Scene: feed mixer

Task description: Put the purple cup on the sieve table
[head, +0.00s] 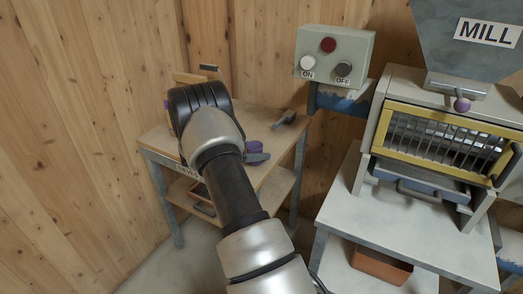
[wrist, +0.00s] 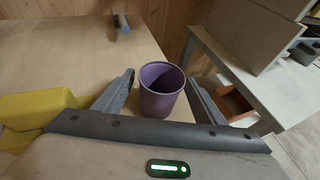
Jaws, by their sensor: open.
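The purple cup (wrist: 160,92) stands upright and empty on a pale wooden table top (wrist: 60,55), close to its edge. My gripper (wrist: 159,84) is open, with one finger on each side of the cup and a visible gap at the left finger. In the head view the cup (head: 254,146) shows as a small purple shape beside my arm on the wooden table (head: 262,128). A label on that table's front edge is partly hidden, so I cannot read it fully. My arm covers much of the table.
A yellow object (wrist: 38,106) lies left of my gripper. A dark grey tool (head: 285,119) lies at the table's back right. A button box (head: 335,55) hangs on the wall. The mill stand (head: 420,222) is at right, with an orange-brown bin (head: 381,265) below.

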